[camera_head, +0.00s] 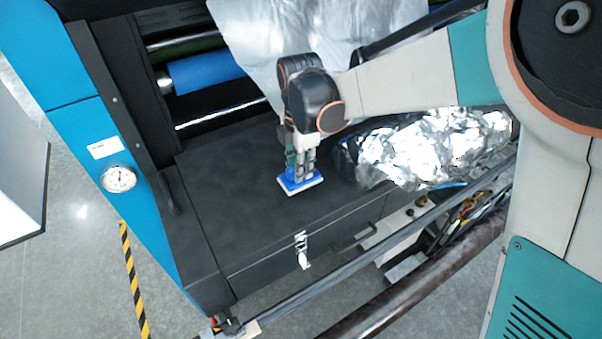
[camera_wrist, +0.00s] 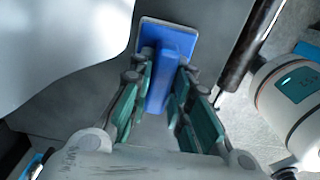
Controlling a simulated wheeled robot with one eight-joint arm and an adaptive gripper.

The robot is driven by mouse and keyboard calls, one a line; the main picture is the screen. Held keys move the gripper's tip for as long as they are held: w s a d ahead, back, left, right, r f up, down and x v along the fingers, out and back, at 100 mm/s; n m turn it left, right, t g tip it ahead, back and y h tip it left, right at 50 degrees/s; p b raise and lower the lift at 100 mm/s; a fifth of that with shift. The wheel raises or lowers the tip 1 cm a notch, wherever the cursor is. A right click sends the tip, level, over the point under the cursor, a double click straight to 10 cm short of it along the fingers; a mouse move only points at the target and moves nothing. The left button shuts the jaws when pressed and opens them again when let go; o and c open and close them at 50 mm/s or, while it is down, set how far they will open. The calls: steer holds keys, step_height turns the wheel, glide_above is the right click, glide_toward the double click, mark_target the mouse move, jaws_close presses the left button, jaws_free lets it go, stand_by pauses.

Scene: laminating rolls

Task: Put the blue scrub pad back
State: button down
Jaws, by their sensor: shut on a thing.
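The blue scrub pad (camera_head: 299,182) has a blue top with a raised blue grip and a pale underside edge. It is at the flat dark lid of the machine's box (camera_head: 250,215), near the middle of the head view. My gripper (camera_head: 302,168) points down from above and is shut on the pad's grip. In the wrist view the blue pad (camera_wrist: 168,38) shows beyond my fingers, with its grip between the teal finger pads (camera_wrist: 155,100). I cannot tell whether the pad touches the lid or hovers just above it.
Crumpled silver film (camera_head: 425,148) lies right of my gripper. A silver sheet (camera_head: 290,40) hangs behind it. A blue roller (camera_head: 205,72) sits at the back left. A metal latch (camera_head: 302,250) is on the box front. The lid's left part is clear.

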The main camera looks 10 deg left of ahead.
steer(key=shift+f+b, duration=0.75)
steer(key=shift+f, duration=1)
steer(key=shift+f, duration=0.15)
steer(key=c, duration=1.5)
jaws_free()
step_height(320, 180, up, 12)
steer(key=shift+r+b, duration=0.2)
steer(key=shift+b, duration=0.15)
